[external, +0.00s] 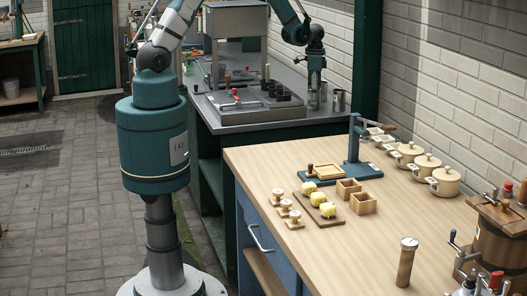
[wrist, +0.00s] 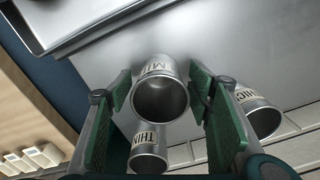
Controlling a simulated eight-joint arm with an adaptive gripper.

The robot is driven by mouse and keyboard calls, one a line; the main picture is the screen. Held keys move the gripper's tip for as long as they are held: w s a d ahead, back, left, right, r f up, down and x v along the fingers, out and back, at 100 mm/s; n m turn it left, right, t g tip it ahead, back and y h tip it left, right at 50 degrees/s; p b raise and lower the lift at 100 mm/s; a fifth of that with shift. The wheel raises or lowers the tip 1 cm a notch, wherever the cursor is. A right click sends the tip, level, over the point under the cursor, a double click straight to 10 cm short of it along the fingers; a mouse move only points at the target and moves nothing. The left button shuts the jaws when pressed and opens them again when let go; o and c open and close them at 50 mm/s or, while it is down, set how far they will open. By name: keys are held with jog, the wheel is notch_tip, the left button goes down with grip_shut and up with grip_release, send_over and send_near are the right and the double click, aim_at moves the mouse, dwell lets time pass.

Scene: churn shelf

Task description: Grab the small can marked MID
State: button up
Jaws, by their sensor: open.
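In the wrist view, the small metal can marked MID (wrist: 160,92) stands between the two green fingers of my gripper (wrist: 160,88). Its open mouth faces the camera and its label is partly readable on the upper side. The fingers are spread, one on each side of it, with a small gap showing. In the external view, my gripper (external: 315,95) is lowered at the right end of the grey metal bench, over the small cans (external: 323,92), which are partly hidden there.
A can marked THIN (wrist: 148,152) is just below the MID can in the wrist view. A can marked THICK (wrist: 259,112) is to the right, partly behind a finger. A metal tray with dark moulds (external: 262,103) lies left of my gripper. The brick wall is close on the right.

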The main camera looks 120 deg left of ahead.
jog(key=shift+c, duration=0.5)
jog(key=c, duration=0.9)
jog(key=shift+r, duration=0.15)
jog(key=shift+r, duration=4.85)
